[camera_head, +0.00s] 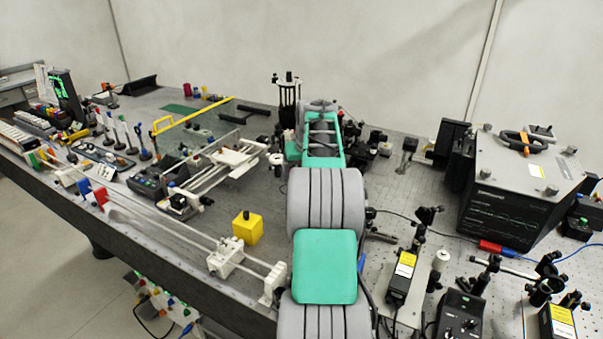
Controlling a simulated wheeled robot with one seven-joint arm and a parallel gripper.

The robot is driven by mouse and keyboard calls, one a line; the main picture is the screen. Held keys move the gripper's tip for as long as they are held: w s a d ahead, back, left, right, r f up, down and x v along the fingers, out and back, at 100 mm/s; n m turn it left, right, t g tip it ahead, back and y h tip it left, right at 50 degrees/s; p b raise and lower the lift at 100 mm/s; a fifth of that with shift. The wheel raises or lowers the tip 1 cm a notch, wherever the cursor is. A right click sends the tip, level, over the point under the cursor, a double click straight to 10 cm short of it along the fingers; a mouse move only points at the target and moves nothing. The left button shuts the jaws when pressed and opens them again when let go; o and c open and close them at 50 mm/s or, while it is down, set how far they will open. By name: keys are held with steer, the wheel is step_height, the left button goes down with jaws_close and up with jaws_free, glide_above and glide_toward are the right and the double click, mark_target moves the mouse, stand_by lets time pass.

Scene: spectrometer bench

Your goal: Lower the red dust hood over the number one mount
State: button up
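My arm reaches from the bottom centre over the bench towards its back. My gripper (318,105) is at the far end; its fingers are hidden behind my own arm, so I cannot see whether it is open or holds anything. I cannot clearly pick out a red dust hood or a mount marked one; either may be behind my arm. A yellow cube with a black knob (247,229) stands left of my arm. A small red block (100,195) stands at the bench's left front, and a small red piece (187,91) at the back left.
A large dark instrument box (515,205) stands at the right. Laser modules (402,275) and posts crowd the right front. White rails (180,235) run along the left front edge. A yellow bar (205,113) and a black tower (288,90) stand towards the back.

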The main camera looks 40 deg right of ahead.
steer(key=v, duration=0.8)
steer(key=shift+b, duration=0.3)
steer(key=shift+w, duration=0.1)
steer(key=s+a+n+y, duration=0.1)
steer(key=a+n, duration=0.2)
steer(key=a, duration=2.5)
steer(key=s+a+f+n, duration=0.1)
steer(key=s+a+f, duration=0.4)
steer(key=s+a, duration=0.3)
steer(key=s+a+f+n+y, duration=0.1)
steer(key=s+a+f+n, duration=0.1)
steer(key=s+a+f, duration=0.4)
steer(key=shift+s+a, duration=0.9)
steer(key=shift+a, duration=0.25)
